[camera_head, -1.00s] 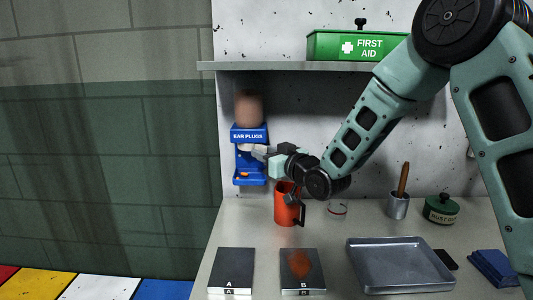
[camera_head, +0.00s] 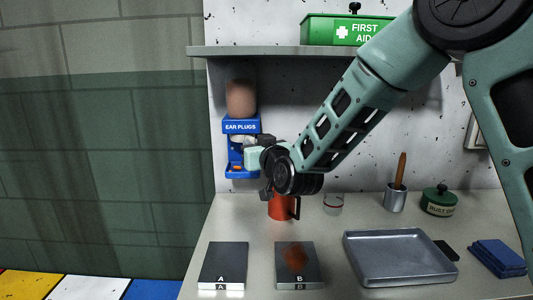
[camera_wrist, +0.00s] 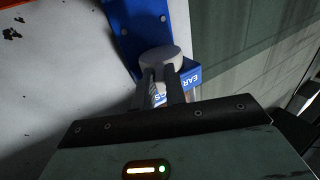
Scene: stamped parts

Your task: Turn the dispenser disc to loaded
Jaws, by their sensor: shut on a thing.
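The blue ear plug dispenser (camera_head: 241,127) hangs on the white wall at the left, with a brownish hopper (camera_head: 241,99) on top and a small orange thing in its lower tray. Its pale round disc (camera_wrist: 160,59) shows in the wrist view between the two dark fingers. My gripper (camera_wrist: 164,75) is shut on the disc. In the head view my gripper (camera_head: 246,148) reaches the dispenser from the right and partly covers the disc. The disc's setting cannot be read.
An orange-red mug (camera_head: 280,208) stands on the bench below my wrist. Pads A (camera_head: 222,262) and B (camera_head: 311,262) and a grey tray (camera_head: 352,270) lie in front. A shelf (camera_head: 280,51) with a green first aid box (camera_head: 318,30) is above.

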